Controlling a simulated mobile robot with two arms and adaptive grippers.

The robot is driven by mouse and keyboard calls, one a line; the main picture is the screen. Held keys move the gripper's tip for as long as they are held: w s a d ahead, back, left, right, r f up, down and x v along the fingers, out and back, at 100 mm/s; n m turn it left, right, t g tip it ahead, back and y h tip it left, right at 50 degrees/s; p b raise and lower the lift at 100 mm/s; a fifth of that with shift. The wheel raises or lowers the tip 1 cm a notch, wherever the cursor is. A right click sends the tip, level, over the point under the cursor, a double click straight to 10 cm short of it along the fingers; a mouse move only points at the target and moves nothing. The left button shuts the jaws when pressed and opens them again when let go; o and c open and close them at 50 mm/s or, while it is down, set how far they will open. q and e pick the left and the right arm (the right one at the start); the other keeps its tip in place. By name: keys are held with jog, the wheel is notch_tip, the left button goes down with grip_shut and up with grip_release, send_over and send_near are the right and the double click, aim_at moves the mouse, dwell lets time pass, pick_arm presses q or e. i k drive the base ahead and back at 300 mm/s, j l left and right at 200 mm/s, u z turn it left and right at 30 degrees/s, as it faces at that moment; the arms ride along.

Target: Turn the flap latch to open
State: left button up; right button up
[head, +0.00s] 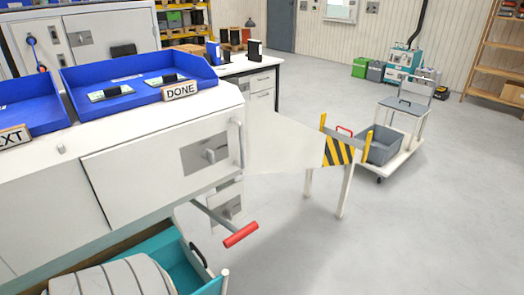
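A white flap panel (140,178) fills the front of the bench on the left. Near its right end a grey plate carries a small light-coloured latch knob (211,155). A second, similar plate with a latch (229,207) sits lower, partly behind the bench edge. I cannot tell from the picture which of the two is the flap latch, nor which way either is turned. Neither of my grippers is in view, and nothing touches either latch.
A rod with a red handle (241,235) sticks out below the bench. A teal crate (205,277) with a pale reel (115,279) stands at lower left. A white board with a striped end (339,151) projects right. Blue trays (140,79) stand on top.

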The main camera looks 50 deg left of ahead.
aim_at(227, 212)
jog(key=i+u, duration=0.35)
jog(key=i+l+u, duration=0.2)
jog(key=i+u, duration=0.15)
jog(key=i+l+u, duration=0.35)
jog(key=k+j, duration=0.05)
jog(key=j, duration=0.05)
